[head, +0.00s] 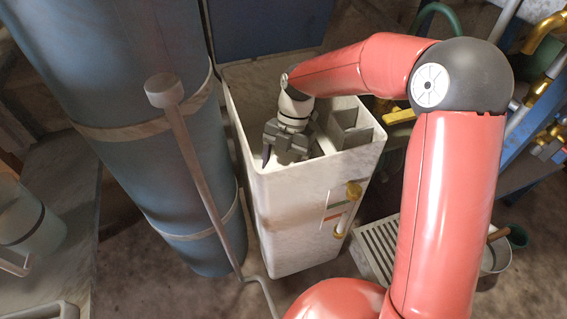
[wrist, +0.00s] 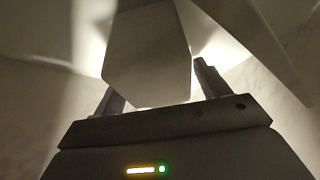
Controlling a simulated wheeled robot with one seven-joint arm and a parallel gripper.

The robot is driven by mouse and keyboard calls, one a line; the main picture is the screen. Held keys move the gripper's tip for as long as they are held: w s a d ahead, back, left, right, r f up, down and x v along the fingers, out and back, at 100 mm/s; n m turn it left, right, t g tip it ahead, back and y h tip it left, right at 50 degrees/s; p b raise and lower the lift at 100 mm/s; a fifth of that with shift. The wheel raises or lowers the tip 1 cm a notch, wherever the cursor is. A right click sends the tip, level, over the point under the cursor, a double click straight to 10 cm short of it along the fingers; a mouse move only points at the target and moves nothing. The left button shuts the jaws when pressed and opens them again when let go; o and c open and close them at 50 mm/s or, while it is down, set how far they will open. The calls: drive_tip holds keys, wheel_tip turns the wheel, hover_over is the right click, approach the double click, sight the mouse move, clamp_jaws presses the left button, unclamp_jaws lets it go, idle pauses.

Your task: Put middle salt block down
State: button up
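A pale grey salt block (wrist: 148,50) fills the space between the fingers of my gripper (wrist: 160,88) in the wrist view. The right finger is close along the block's side, and the left finger shows at its lower left corner. The gripper looks shut on the block, though the contact faces are hidden. In the head view my gripper (head: 283,156) points down inside a tall white open-topped tank (head: 291,208). The block is hard to make out there against the pale interior. Whether it touches the tank floor is hidden.
Pale compartment walls (head: 352,128) stand inside the tank, right of my gripper. A large blue-grey cylinder (head: 150,120) and a bent metal rod (head: 195,165) stand to the left. A slatted grate (head: 378,247) and a blue rack with yellow pipes (head: 545,110) are to the right.

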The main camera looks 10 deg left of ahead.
drive_tip(key=shift+r, duration=0.1)
drive_tip(key=p+v, duration=0.2)
drive_tip(key=v, duration=1)
drive_tip(key=shift+w, duration=0.1)
